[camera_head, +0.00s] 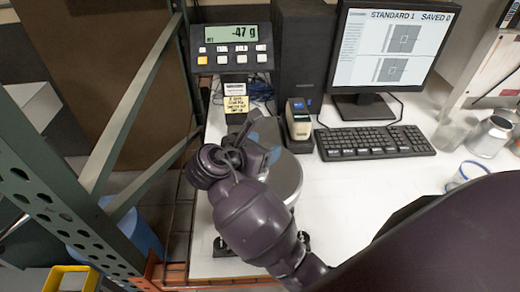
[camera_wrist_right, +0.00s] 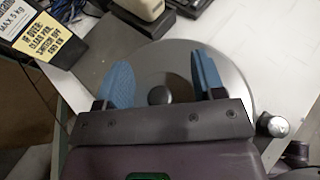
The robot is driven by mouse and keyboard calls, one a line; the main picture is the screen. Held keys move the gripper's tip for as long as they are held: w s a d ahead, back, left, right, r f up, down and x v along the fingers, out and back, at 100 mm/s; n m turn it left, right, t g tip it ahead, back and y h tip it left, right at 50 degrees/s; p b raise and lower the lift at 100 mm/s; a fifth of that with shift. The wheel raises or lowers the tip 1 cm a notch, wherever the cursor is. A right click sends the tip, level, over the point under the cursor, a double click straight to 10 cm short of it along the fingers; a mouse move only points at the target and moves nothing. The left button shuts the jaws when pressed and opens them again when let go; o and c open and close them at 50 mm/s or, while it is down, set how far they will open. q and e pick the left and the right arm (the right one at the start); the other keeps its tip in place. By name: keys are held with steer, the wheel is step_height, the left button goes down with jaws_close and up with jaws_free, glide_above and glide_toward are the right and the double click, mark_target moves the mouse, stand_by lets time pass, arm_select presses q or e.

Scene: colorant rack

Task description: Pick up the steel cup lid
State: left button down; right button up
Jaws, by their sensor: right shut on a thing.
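My right gripper (camera_head: 250,148) is over the round steel pan of the scale, its fingers pointing toward the scale display. In the right wrist view its two blue fingers (camera_wrist_right: 163,85) stand apart, with the steel cup lid (camera_wrist_right: 158,95) between them. The lid's dark round knob shows in the middle. The lid's rim is hard to tell from the steel pan (camera_wrist_right: 235,85) behind it. In the head view the arm and fingers hide the lid. A steel cup (camera_head: 488,137) stands at the right of the table. My left gripper is out of view.
The scale display (camera_head: 232,47) reads -47 g behind my right gripper. A small device (camera_head: 299,120), a keyboard (camera_head: 375,142) and a monitor (camera_head: 390,50) stand behind and right. Clear containers (camera_head: 455,130) are near the cup. A green metal rack (camera_head: 60,190) borders the left.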

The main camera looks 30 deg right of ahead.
step_height(320, 180, up, 20)
stand_by(0.4)
steer(key=shift+a+f, duration=0.1)
